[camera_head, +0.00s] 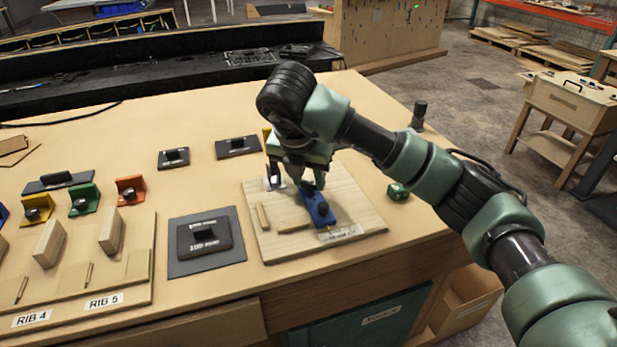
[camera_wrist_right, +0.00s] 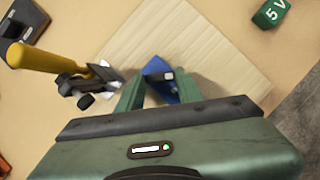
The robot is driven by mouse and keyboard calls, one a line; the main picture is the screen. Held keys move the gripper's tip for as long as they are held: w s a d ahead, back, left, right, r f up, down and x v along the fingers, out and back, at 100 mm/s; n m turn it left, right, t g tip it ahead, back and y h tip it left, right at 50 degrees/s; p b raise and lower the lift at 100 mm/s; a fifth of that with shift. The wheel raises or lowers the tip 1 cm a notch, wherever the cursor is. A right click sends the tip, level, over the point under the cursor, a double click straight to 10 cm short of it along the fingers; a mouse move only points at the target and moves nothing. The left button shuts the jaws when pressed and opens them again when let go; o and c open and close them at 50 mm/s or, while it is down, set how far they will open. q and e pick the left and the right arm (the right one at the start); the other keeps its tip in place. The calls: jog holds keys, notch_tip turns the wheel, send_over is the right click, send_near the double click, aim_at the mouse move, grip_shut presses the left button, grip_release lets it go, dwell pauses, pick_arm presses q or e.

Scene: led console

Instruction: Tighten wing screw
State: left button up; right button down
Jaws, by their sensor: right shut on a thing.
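My right gripper (camera_head: 301,184) reaches down over a light wooden board (camera_head: 365,213) on the bench. Its fingers are shut on a small dark piece, apparently the wing screw (camera_head: 309,187), at the far end of a blue bracket (camera_head: 329,221). The fingers partly hide this piece. A round black knob (camera_head: 323,208) shows on the nearer part of the bracket. In the right wrist view, the blue bracket (camera_wrist_right: 155,67) and a dark piece (camera_wrist_right: 168,76) show between the green fingers (camera_wrist_right: 160,84). My left gripper is out of view.
A toggle clamp with a yellow handle (camera_wrist_right: 52,62) stands close beside the right gripper. A green block (camera_head: 398,191) lies right of the board.

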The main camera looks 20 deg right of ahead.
jog(key=shift+w+r, duration=0.15)
jog(key=shift+r, duration=0.15)
jog(key=c, duration=1.2)
grip_release()
jog(key=shift+c, duration=0.2)
jog(key=o, duration=0.3)
jog(key=shift+a+f, duration=0.1)
jog(key=v, duration=0.8)
jog(key=shift+f+p, duration=0.1)
jog(key=shift+p, duration=0.2)
